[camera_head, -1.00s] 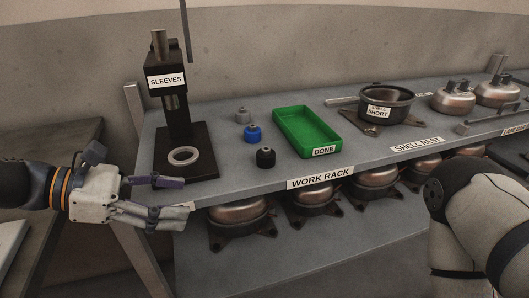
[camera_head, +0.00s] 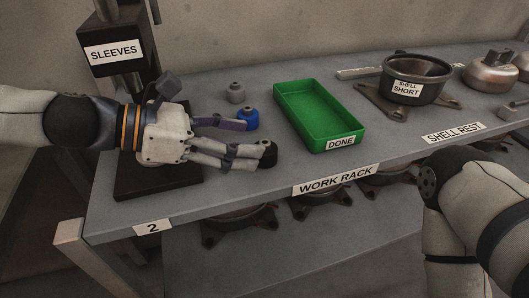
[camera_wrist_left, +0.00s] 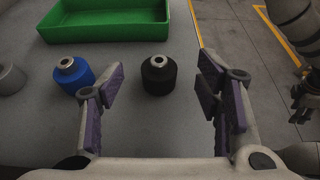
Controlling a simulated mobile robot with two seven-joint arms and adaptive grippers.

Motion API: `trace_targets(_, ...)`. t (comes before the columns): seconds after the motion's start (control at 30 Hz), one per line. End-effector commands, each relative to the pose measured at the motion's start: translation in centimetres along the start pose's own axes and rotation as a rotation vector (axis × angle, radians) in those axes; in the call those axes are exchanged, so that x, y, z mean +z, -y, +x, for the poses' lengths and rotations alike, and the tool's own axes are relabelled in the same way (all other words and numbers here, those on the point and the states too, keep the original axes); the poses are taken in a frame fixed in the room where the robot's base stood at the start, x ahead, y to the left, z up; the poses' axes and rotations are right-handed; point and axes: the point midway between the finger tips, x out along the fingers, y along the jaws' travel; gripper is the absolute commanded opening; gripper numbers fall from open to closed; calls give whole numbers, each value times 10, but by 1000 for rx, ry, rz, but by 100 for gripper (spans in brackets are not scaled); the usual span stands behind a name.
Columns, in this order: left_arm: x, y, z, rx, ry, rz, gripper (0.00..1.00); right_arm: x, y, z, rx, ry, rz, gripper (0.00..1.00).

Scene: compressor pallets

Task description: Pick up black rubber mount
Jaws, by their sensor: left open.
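The black rubber mount (camera_wrist_left: 158,75) stands upright on the rack top in the left wrist view, with a metal stud in its top. My left gripper (camera_wrist_left: 162,82) is open, and the mount is between and just ahead of its two purple-padded fingers, with gaps on both sides. In the head view, the left gripper (camera_head: 255,138) reaches in low from the left. Its fingers cover most of the black mount (camera_head: 267,160), and only a dark part shows by the fingertip.
A blue mount (camera_head: 247,117) stands close to the upper finger, with a grey mount (camera_head: 236,92) behind it. The green DONE tray (camera_head: 334,142) is to the right. The black sleeves stand (camera_head: 128,15) is behind my left arm. A shell (camera_head: 411,68) stands farther right.

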Motion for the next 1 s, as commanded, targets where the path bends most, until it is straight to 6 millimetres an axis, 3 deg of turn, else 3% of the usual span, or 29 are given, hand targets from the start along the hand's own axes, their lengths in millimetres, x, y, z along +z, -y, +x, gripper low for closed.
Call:
trace_targets(0.1, -8, 1, 30, -8, -4, -8, 59, 5, 0, 13, 1, 30, -1, 40)
trace_targets(0.2, -6, 0, 45, -5, -4, -5, 59, 7, 0, 17, 2, 39, -1, 40)
trace_targets(0.47, -2, 0, 49, 0, -1, 0, 59, 6, 0, 16, 2, 38, -1, 40)
trace_targets(0.57, -2, 0, 49, 0, -2, 0, 41, 6, 0, 16, 2, 38, -1, 40)
trace_targets(0.7, -2, 0, 49, 0, -2, 0, 9, 6, 0, 16, 2, 38, -1, 40)
trace_targets(1.0, -2, 0, 49, 0, -2, 0, 7, 6, 0, 16, 2, 37, -1, 40)
